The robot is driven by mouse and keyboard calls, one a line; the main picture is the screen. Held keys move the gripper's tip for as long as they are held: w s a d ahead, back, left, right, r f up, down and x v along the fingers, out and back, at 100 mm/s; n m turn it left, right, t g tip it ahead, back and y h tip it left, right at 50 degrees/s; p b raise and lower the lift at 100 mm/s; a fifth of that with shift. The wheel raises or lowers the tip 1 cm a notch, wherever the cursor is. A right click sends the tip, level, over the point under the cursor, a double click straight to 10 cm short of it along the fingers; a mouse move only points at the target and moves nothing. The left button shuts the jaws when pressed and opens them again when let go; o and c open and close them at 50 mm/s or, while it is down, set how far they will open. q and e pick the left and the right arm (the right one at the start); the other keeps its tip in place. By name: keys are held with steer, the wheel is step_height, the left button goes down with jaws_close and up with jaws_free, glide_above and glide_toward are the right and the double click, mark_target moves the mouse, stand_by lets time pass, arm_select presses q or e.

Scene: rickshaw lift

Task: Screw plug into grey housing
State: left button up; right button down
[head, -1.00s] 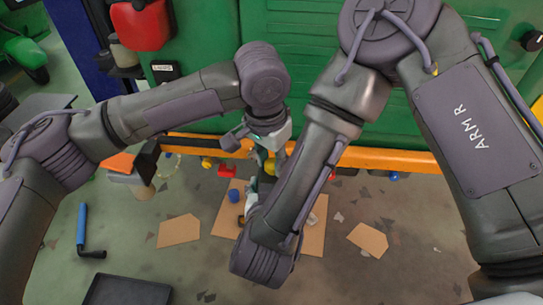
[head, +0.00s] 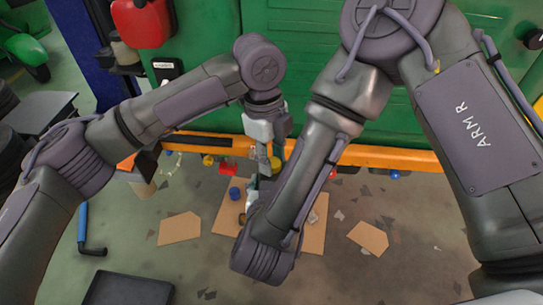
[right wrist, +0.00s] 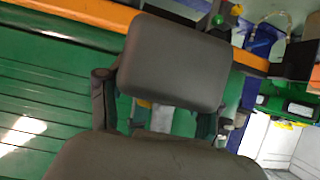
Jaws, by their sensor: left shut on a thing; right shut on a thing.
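My left gripper (head: 266,150) points down in the middle of the head view, shut. A small yellow part (head: 275,164) shows just below it, half covered by my right arm; I cannot tell whether it is the plug. My right gripper (head: 252,198) is lower, shut, and mostly hidden behind its own forearm. The plug and the grey housing cannot be made out clearly at the grippers, nor whether they touch. In the right wrist view, dark grey pads (right wrist: 172,62) of my own fill the middle and hide what is held.
A green machine wall (head: 300,60) with an orange rail (head: 385,158) stands behind. Cardboard pieces (head: 368,238) lie on the floor, with a blue cap (head: 235,193) and a red part (head: 229,168) near the grippers. A black tray (head: 128,290) and a blue-handled tool (head: 83,228) lie front left.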

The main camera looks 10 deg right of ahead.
arm_select(q)
steer(key=m, duration=0.5)
steer(key=shift+w, duration=0.1)
steer(key=m+y, duration=0.1)
steer(key=m, duration=0.3)
steer(key=shift+d+m+g, duration=0.15)
steer(key=shift+m+g, duration=0.15)
steer(key=shift+m, duration=0.1)
steer(key=m, duration=0.5)
steer(key=shift+y, duration=0.3)
steer(key=m, duration=0.6)
steer(key=shift+d+m+y, duration=0.1)
steer(key=shift+m+y, duration=0.2)
steer(key=o, duration=0.7)
steer(key=shift+r, duration=2.25)
